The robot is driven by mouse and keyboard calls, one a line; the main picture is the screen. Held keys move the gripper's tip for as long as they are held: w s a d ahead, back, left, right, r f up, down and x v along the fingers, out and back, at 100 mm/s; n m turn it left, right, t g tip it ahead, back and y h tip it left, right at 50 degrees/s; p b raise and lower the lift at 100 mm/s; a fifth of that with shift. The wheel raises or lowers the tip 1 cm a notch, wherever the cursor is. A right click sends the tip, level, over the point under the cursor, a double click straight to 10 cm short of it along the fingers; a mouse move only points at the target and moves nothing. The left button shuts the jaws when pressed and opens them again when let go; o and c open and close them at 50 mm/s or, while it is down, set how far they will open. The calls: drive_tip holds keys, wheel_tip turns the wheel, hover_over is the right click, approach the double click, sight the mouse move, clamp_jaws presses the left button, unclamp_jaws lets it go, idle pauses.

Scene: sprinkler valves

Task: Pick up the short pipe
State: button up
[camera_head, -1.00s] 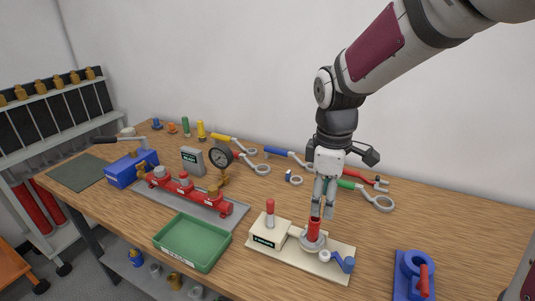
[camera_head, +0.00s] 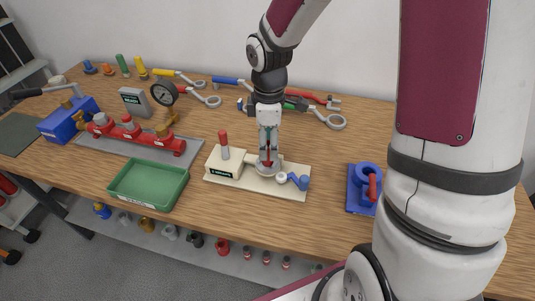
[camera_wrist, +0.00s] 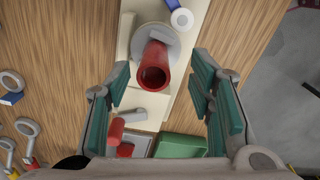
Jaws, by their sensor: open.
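The short red pipe (camera_wrist: 157,58) stands upright in a round grey flange (camera_wrist: 176,36) on a cream base plate (camera_head: 225,183). In the wrist view its open end faces the camera. My gripper (camera_wrist: 160,72) is open, with one teal-padded finger on each side of the pipe and a gap to both. In the head view my gripper (camera_head: 268,150) points down over the flange, and the fingers hide most of the pipe (camera_head: 268,158).
The plate also carries a box with a red-topped post (camera_head: 224,145) and a blue lever (camera_head: 300,182). A green tray (camera_head: 150,184) is to the left. A blue fixture with a red handle (camera_head: 362,188) is to the right. Coloured-handle tools (camera_head: 318,112) lie behind.

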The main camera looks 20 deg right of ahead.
sight(269, 153)
drive_tip(key=shift+w+d+f, duration=0.1)
drive_tip(key=shift+w+f, duration=0.05)
drive_tip(key=shift+f, duration=1.05)
drive_tip(key=shift+w+d+f, duration=0.1)
drive_tip(key=shift+f, duration=1.05)
clamp_jaws()
